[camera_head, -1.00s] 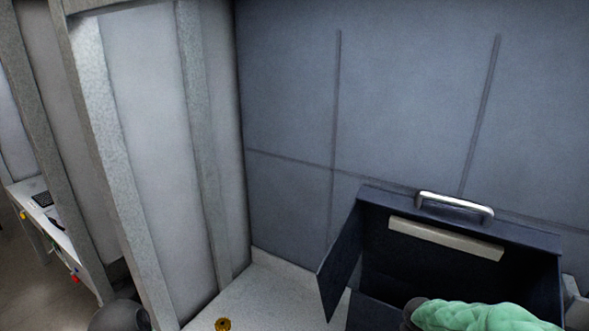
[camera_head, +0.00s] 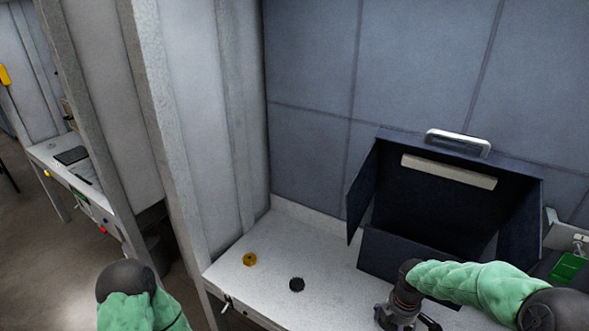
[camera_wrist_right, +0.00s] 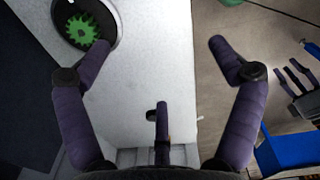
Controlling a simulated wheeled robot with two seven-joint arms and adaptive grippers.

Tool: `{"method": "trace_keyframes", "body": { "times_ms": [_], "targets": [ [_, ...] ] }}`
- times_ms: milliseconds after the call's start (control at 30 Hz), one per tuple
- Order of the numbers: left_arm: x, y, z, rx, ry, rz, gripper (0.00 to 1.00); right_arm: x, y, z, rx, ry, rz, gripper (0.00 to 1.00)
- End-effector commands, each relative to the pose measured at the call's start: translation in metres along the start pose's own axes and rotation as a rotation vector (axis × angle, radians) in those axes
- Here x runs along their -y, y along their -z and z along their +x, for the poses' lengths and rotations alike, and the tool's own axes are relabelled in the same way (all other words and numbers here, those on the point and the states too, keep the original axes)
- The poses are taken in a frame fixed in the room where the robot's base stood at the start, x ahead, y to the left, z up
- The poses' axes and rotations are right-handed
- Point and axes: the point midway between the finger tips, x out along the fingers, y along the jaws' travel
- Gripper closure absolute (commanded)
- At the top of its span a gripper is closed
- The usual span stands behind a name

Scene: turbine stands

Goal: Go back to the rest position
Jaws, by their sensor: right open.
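My right gripper (camera_head: 402,318) is at the bottom of the head view, on the arm with the green sleeve, in front of the dark blue open case. In the right wrist view my right gripper (camera_wrist_right: 155,80) has its purple fingers spread wide, with nothing between them. My left arm, also green-sleeved, enters at the bottom left of the head view; its gripper is out of that frame. A grey hand with several dark purple fingers (camera_wrist_right: 295,88) at the right of the wrist view looks like my left gripper, too small to judge.
The white worktop (camera_head: 268,287) carries a yellow ring-like part (camera_head: 249,259) and a black gear (camera_head: 297,284). The open case (camera_head: 385,252) stands behind. A green gear (camera_wrist_right: 87,30) in a dark round holder shows in the wrist view. A grey post (camera_head: 172,130) stands left of the worktop.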

Motion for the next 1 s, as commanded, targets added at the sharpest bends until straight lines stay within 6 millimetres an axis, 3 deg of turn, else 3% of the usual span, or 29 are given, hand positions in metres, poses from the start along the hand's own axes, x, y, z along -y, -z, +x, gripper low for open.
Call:
{"method": "trace_keyframes", "body": {
  "times_ms": [267, 567, 800, 1000],
  "targets": [
    [0.0, 0.001, 0.0, -0.001, 0.0, 0.001, 0.6, 0.014, 0.02, 0.032, -0.062, 0.027, 0.12, 0.08],
    [0.0, 0.0, 0.0, 0.0, 0.0, 0.0, 0.6, 0.043, 0.053, 0.083, -0.155, 0.084, 0.362, 0.08],
    [0.0, 0.0, 0.0, -0.001, 0.0, 0.0, 0.6, 0.095, 0.091, 0.143, -0.239, 0.186, 0.766, 0.08],
    [0.0, 0.0, 0.0, -0.001, 0.0, 0.0, 0.6, 0.146, 0.112, 0.183, -0.252, 0.269, 1.151, 0.08]
  ]
}}
